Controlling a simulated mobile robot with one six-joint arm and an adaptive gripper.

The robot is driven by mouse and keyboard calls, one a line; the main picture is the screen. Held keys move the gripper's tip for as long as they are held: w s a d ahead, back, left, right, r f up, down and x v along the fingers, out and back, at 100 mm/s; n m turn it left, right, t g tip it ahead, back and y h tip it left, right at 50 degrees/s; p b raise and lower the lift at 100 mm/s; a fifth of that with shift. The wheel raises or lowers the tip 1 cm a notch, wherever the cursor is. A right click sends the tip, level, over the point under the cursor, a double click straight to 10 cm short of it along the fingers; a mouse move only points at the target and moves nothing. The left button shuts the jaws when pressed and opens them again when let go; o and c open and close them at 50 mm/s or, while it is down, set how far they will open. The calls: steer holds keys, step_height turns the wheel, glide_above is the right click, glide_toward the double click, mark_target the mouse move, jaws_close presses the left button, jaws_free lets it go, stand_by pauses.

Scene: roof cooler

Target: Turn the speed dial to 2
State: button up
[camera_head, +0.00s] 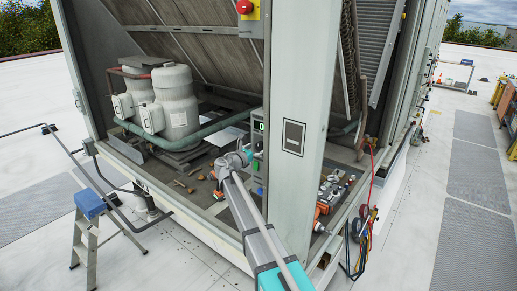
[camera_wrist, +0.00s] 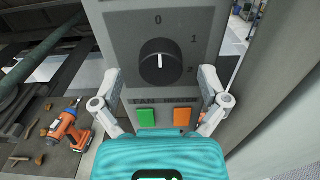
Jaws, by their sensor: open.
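The speed dial (camera_wrist: 160,66) is a round black knob with a white pointer line, on a dark plate marked 0 at the top, 1 at upper right and 2 at right. The pointer stands nearly upright, towards 0. My gripper (camera_wrist: 160,78) is open, with one finger to each side of the knob in the wrist view; neither visibly touches it. In the head view my gripper (camera_head: 245,156) is at the narrow control panel (camera_head: 257,152) beside the post. The dial itself is too small to make out there.
Below the dial are a green button (camera_wrist: 147,117) and an orange button (camera_wrist: 183,117). An orange drill (camera_wrist: 69,129) lies on the deck to the left. A grey post (camera_head: 297,130) stands close to the right of the panel. Compressor tanks (camera_head: 177,100) stand further left.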

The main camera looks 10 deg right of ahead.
steer(key=shift+w+d, duration=0.45)
steer(key=c, duration=1.2)
steer(key=shift+o, duration=0.2)
